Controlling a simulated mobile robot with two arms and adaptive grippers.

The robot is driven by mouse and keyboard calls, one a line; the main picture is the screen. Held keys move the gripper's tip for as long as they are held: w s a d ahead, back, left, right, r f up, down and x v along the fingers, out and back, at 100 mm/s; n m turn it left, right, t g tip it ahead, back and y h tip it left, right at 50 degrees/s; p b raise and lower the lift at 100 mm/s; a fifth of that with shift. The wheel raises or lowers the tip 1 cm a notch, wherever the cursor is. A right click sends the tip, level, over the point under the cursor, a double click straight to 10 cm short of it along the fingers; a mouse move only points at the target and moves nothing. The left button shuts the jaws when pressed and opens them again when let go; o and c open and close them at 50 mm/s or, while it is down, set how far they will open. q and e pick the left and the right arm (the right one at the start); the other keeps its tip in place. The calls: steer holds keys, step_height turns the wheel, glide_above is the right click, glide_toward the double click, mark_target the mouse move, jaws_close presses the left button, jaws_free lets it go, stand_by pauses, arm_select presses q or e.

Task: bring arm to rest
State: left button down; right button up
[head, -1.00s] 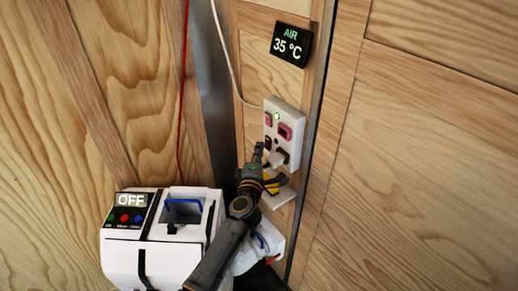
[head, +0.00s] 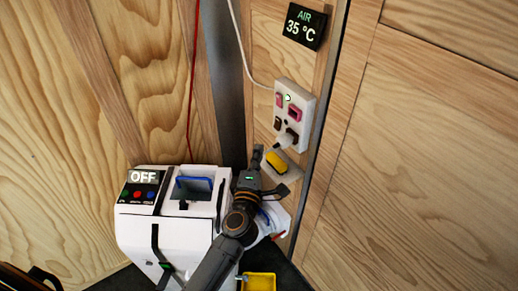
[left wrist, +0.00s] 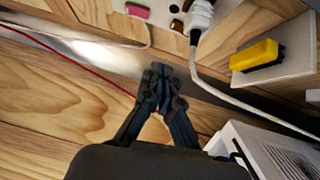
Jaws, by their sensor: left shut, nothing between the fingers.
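My left gripper (head: 257,154) is shut and empty. Its arm rises from the bottom of the head view, in front of the white machine's right side. The gripper is below and left of the white socket panel (head: 294,112) and beside the yellow switch (head: 276,162), with no clear contact. In the left wrist view its fingertips (left wrist: 161,72) are together with nothing between them, and the yellow switch (left wrist: 256,55) is to their right. A white plug (head: 286,139) is in the panel.
The white machine (head: 142,222), its display reading OFF, stands just left of my arm. A yellow tray (head: 261,274) is at the bottom. A white cable (head: 242,48) and a red cord (head: 192,90) run along the wall. An air display (head: 304,27) reads 35 °C.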

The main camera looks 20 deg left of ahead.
arm_select(q)
steer(key=s+d+f+m+g+h, duration=0.15)
steer(key=s+f+m, duration=0.35)
steer(key=f, duration=0.6)
steer(key=s+f+m+g+h, duration=0.1)
steer(key=s+f+m+g, duration=0.25)
steer(key=f, duration=0.85)
steer(key=s+d+f+m+g+h, duration=0.15)
steer(key=s+f+m, duration=0.35)
steer(key=f, duration=0.6)
steer(key=s+a+f+m+g, duration=0.2)
steer(key=s+f+g, duration=0.1)
steer(key=s+f, duration=0.35)
steer(key=s+a+f+m+g, duration=0.2)
steer(key=s+f+m, duration=0.1)
steer(key=s+f, duration=0.4)
steer(key=s+a+f+m+g+y, duration=0.1)
steer(key=s+a+f+m+g, duration=0.1)
steer(key=s, duration=0.9)
steer(key=s+a+f+m+g, duration=0.2)
steer(key=s+a+f+g, duration=0.2)
steer(key=s, duration=0.7)
steer(key=shift+s+f+y, duration=0.4)
steer(key=shift+f, duration=0.1)
arm_select(e)
steer(key=shift+a, duration=0.25)
arm_select(q)
steer(key=shift+w, duration=0.1)
arm_select(e)
steer(key=shift+a, duration=0.1)
